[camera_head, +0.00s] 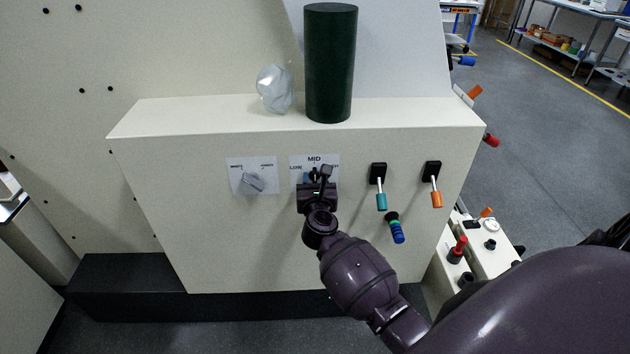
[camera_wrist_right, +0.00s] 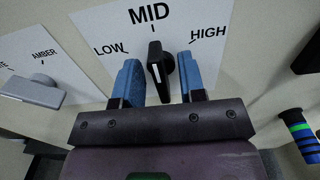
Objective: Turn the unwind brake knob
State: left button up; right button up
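A black knob (camera_wrist_right: 158,72) with a white mark sits on a white label plate (camera_wrist_right: 100,22) printed LOW, MID and HIGH. Its long side stands nearly upright in the right wrist view, towards MID. My right gripper (camera_wrist_right: 160,82) is open, with one blue finger on each side of the knob and a narrow gap showing on both sides. Contact is not seen. In the head view my right gripper (camera_head: 316,182) is at the same plate (camera_head: 300,161) on the front of the cream console and hides much of the knob. My left gripper is not in view.
A grey knob (camera_wrist_right: 35,90) on an AMBER plate is to the left. Teal (camera_head: 381,201) and orange (camera_head: 436,199) levers and a blue-banded handle (camera_head: 396,229) are to the right. A dark green cylinder (camera_head: 330,65) and a clear faceted object (camera_head: 274,88) stand on the console top (camera_head: 200,112).

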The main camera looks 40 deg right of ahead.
grip_shut()
jog(key=shift+r+n+p, duration=0.15)
jog(key=shift+n+p, duration=0.7)
jog(key=shift+n, duration=0.15)
jog(key=n+p, duration=0.1)
jog(key=n, duration=0.1)
jog(key=shift+a+n+p, duration=0.15)
jog(key=shift+n+p, duration=0.25)
jog(key=n+p, duration=0.1)
jog(key=n, duration=0.1)
jog(key=shift+n, duration=0.3)
pick_arm(q)
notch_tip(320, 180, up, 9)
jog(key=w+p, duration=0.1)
jog(key=p, duration=0.1)
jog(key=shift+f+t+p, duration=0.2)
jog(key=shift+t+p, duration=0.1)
jog(key=shift+p, duration=0.05)
pick_arm(e)
jog(key=shift+w+a+f+n, duration=0.1)
jog(key=shift+f+n, duration=0.05)
jog(key=shift+n, duration=1)
jog(key=shift+f+n, duration=0.15)
jog(key=shift+n, duration=1)
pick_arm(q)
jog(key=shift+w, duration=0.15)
pick_arm(e)
grip_release()
